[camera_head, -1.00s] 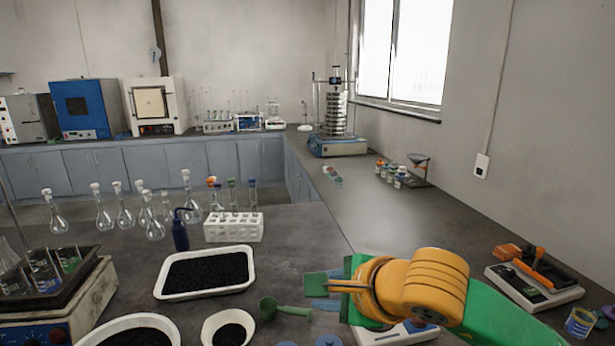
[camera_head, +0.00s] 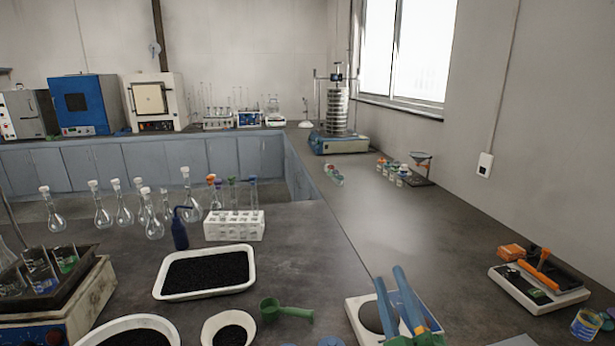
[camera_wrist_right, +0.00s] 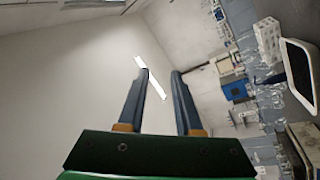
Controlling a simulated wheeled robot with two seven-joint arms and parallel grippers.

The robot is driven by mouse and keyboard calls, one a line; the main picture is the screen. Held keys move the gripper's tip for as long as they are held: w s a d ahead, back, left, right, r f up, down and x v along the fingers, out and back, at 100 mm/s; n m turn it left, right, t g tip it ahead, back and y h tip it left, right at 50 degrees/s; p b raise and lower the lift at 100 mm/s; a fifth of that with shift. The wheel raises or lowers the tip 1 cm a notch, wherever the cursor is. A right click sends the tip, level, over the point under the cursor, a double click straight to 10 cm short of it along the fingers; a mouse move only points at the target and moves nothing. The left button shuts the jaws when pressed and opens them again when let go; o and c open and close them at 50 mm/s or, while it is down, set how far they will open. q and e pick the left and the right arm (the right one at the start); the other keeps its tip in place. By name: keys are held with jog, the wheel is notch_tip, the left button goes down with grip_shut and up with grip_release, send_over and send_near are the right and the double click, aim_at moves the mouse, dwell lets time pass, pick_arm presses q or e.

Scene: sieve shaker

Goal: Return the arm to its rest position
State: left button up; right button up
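My right gripper (camera_head: 392,300) shows at the bottom of the head view, to the right of centre. Its two blue fingers point up and away, over a white balance with a dark round pan (camera_head: 370,316). In the right wrist view the same gripper (camera_wrist_right: 161,72) has its fingers spread apart, with nothing between them. Behind them are the pale wall and the tilted room. The rest of the right arm is mostly out of the head view. My left gripper is not in view.
A white tray of black grains (camera_head: 206,272), a white bowl (camera_head: 229,328) and a green scoop (camera_head: 286,312) lie left of the gripper. The sieve shaker (camera_head: 338,142) stands far back.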

jog(key=s+d+f+m+g+h, duration=0.1)
jog(key=s+d+f+m+g, duration=0.2)
jog(key=f, duration=0.5)
jog(key=s+d+f+m+g+h, duration=0.1)
jog(key=d+f+m+g, duration=0.2)
jog(key=f, duration=0.5)
jog(key=s+a+f+m+g+y, duration=0.1)
jog(key=s+a+f+m+g, duration=0.15)
jog(key=s+f+g, duration=1.1)
jog(key=s+f+b, duration=0.4)
jog(key=f+b, duration=0.3)
jog(key=f, duration=0.9)
jog(key=s+f+b, duration=0.4)
jog(key=f+b, duration=0.3)
jog(key=f, duration=1)
jog(key=s+d+f+b, duration=0.2)
jog(key=s+f+b, duration=0.75)
jog(key=f, duration=0.75)
notch_tip(320, 180, up, 15)
jog(key=s+p, duration=0.1)
jog(key=p, duration=1.5)
jog(key=shift+s+d, duration=0.15)
jog(key=shift+s, duration=0.05)
